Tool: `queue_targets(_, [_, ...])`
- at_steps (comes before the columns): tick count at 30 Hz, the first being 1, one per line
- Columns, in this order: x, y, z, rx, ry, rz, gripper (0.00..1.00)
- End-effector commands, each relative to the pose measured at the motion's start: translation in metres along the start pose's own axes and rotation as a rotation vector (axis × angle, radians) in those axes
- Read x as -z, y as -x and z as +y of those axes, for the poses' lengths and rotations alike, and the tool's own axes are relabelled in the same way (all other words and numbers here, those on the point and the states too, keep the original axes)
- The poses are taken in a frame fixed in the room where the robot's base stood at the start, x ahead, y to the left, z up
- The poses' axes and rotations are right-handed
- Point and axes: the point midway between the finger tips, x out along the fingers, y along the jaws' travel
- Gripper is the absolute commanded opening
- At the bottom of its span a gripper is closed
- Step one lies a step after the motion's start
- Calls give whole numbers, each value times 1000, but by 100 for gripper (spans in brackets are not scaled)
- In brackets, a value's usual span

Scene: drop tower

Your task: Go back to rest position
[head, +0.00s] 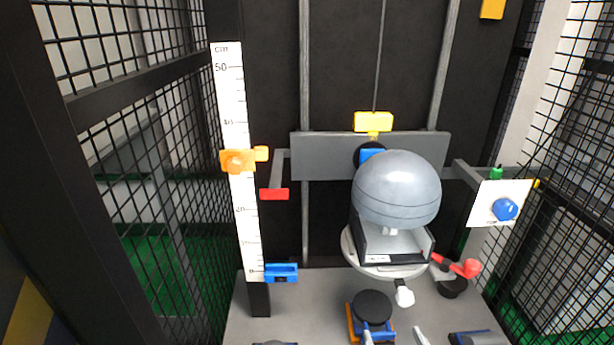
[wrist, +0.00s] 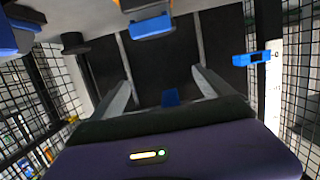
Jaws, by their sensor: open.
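My gripper (wrist: 163,76) shows in the wrist view, which is turned upside down. Its two grey fingers are spread apart and nothing is seen clamped between them. A small blue block (wrist: 170,97) appears between the fingers; I cannot tell how far behind them it lies. The dark purple body with a small lit bar fills the bottom of this view and hides what is behind it.
The drop tower has a grey crossbar (head: 323,157), a yellow block (head: 374,122) above it and a ruler (head: 233,105) with an orange pointer (head: 237,161). A grey dome (head: 396,188) stands before the crossbar. Black mesh (head: 170,150) closes the left side. A blue-orange fixture (head: 372,322) stands low.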

Motion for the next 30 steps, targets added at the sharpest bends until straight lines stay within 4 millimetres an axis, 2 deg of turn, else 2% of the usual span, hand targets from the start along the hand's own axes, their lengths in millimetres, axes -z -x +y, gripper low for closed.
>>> queue_targets(1, [9, 18, 0, 1, 1, 34, 91])
queue_targets(8, [36, 96, 0, 2, 2, 127, 91])
queue_targets(15, [66, 201, 0, 2, 3, 171, 91])
queue_targets(21, [96, 283, 0, 2, 2, 161, 91])
queue_targets(27, [124, 352, 0, 0, 0, 103, 91])
queue_targets(30, [128, 377, 0, 0, -1, 53, 91])
